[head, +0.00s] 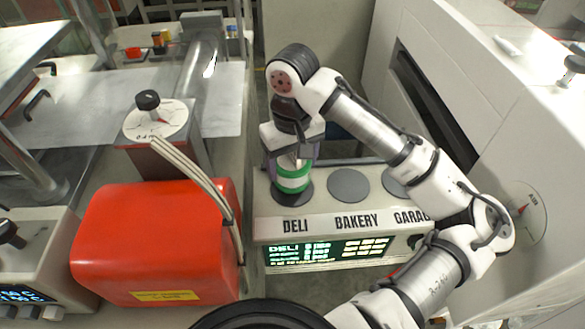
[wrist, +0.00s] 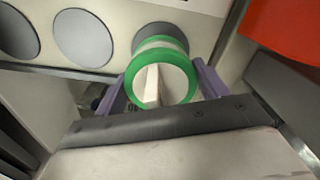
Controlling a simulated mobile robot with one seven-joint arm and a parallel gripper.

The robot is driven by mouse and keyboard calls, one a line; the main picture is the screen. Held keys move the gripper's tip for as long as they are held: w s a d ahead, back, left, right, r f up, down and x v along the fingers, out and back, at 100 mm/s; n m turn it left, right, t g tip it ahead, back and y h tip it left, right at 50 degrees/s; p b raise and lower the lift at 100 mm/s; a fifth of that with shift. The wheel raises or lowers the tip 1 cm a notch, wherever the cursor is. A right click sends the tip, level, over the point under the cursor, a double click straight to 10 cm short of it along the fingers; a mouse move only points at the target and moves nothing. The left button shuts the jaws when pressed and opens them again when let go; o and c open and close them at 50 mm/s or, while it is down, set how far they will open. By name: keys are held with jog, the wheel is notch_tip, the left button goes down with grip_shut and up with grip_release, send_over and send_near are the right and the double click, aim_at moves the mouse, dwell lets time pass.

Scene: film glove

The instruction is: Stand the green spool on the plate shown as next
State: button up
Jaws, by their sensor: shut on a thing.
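The green spool (head: 291,180), green-rimmed with a white middle, is upright between the purple fingers of my gripper (head: 288,158), which is shut on it. In the wrist view the spool (wrist: 143,66) shows end-on between the fingers. The spool is over the dark round plate (head: 304,199) above the label DELI; I cannot tell whether it touches it. The BAKERY plate (head: 348,186) and the plate at GARAG (head: 394,184), label partly hidden by my arm, are bare. The display (head: 330,250) starts with DELI in green letters; its smaller lines are unclear.
A large red box (head: 150,245) with a pale strap stands close left of the plate row. A dial (head: 155,121) with a black knob is behind it. A white cabinet (head: 480,90) with a dark slot rises at the right.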

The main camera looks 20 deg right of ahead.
aim_at(292, 172)
jog(key=shift+f, duration=1.45)
jog(key=shift+f, duration=0.2)
jog(key=o, duration=1)
jog(key=shift+o, duration=0.2)
jog(key=shift+r, duration=0.2)
notch_tip(292, 172, up, 12)
jog(key=shift+r+b, duration=0.1)
jog(key=shift+b, duration=0.3)
